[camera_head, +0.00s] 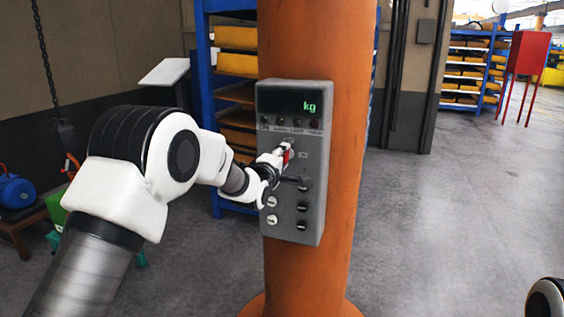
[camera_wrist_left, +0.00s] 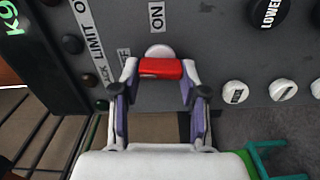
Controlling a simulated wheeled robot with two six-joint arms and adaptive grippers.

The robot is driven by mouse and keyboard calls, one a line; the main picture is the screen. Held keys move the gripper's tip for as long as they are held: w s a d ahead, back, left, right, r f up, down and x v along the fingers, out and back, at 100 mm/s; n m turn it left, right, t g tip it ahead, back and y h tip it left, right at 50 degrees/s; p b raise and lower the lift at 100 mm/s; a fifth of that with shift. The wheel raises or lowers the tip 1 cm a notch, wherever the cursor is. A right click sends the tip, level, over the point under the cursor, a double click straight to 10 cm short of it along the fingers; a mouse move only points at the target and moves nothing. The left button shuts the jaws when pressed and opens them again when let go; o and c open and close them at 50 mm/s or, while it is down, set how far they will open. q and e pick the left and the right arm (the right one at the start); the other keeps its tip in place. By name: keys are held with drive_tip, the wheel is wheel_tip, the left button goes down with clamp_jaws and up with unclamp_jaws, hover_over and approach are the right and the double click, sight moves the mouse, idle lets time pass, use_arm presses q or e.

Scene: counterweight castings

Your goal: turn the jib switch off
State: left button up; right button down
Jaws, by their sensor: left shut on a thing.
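The grey control box (camera_head: 309,222) hangs on the orange column, with a display reading "kg" at its top. A red switch handle (camera_head: 287,156) sits on its upper front. The handle (camera_wrist_left: 160,67) also shows in the left wrist view, by a pale round pivot, with "ON" printed above it and a partly covered "OFF" to its left. My left gripper (camera_head: 281,160) reaches the box from the left and is shut on the red handle. In the wrist view its fingertips (camera_wrist_left: 159,74) lie on both sides of the handle. My right gripper is out of view.
Black and white knobs (camera_head: 272,219) sit below the switch on the box. The orange column (camera_head: 342,150) stands behind it. A blue rack (camera_head: 205,90) with yellow castings is behind left. A red cabinet (camera_head: 528,52) stands far right.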

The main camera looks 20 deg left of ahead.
use_arm(q)
drive_tip(key=shift+f+n, duration=0.2)
drive_tip(key=shift+n, duration=0.4)
drive_tip(key=o, duration=1.1)
drive_tip(key=shift+c, duration=0.2)
drive_tip(key=shift+o, duration=0.4)
drive_tip(key=shift+w+d, duration=0.1)
drive_tip(key=shift+r, duration=0.1)
drive_tip(key=s, duration=1.2)
drive_tip(key=shift+a, duration=0.2)
